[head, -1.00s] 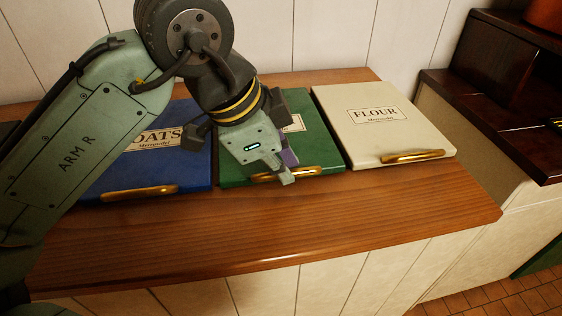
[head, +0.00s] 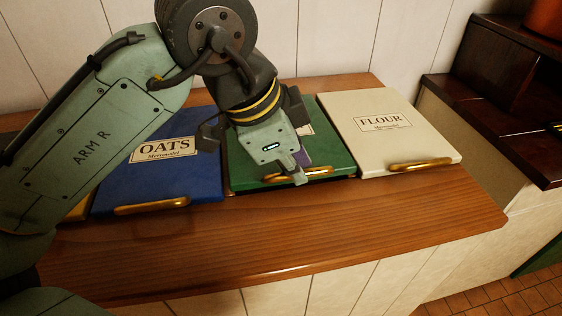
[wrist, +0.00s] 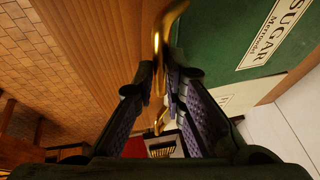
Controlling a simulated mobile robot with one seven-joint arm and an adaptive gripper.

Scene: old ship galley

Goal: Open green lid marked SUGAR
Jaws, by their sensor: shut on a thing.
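The green lid (head: 335,153) lies between the blue OATS lid and the cream FLOUR lid in the head view. Its SUGAR label (wrist: 280,30) is readable in the wrist view and mostly hidden by my arm in the head view. A brass handle (wrist: 167,30) runs along its front edge. My gripper (head: 301,177) reaches down at this front edge and is shut on the handle, with a finger on each side of it in the wrist view. The lid looks nearly flat, with a thin dark gap under its front edge.
The blue OATS lid (head: 185,178) is on the left and the cream FLOUR lid (head: 395,145) on the right, both shut with brass handles. The wooden counter (head: 300,225) is clear in front. A white panelled wall (head: 340,40) stands behind. A dark wooden shelf unit (head: 500,100) is at right.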

